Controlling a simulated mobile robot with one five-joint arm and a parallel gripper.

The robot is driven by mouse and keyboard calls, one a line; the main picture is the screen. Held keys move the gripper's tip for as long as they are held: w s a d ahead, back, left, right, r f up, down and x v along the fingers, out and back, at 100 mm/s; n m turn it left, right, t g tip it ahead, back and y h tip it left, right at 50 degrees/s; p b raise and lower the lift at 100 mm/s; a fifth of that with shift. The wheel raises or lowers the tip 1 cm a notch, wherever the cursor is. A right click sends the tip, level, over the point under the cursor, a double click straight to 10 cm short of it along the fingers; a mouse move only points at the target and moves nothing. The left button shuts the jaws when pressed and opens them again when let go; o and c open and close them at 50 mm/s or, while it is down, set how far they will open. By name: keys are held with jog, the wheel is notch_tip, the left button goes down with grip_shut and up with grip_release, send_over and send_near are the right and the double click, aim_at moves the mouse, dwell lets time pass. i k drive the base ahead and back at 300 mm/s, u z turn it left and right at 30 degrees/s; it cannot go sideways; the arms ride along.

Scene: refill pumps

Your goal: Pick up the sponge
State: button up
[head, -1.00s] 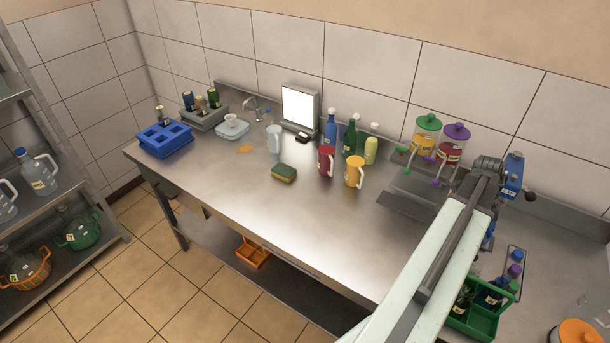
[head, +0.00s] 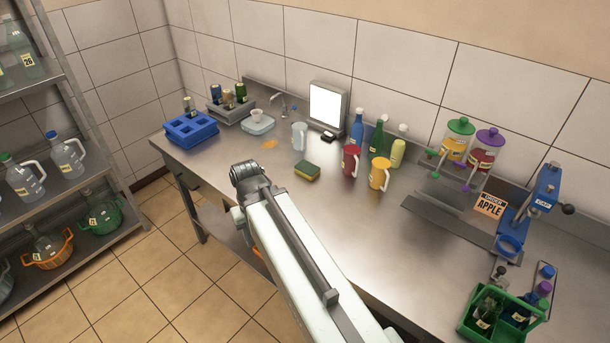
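A clear pitcher (head: 299,136), a red pitcher (head: 351,161) and a yellow pitcher (head: 379,174) stand behind and right of the sponge. A blue crate (head: 191,130) is at the left end. A green bottle carrier (head: 503,318) and a blue press (head: 541,190) are at right.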

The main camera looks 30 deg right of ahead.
aim_at(310, 170)
jog(key=k, duration=0.65)
jog(key=u, duration=0.6)
jog(key=i, duration=1.15)
jog(key=u, duration=0.65)
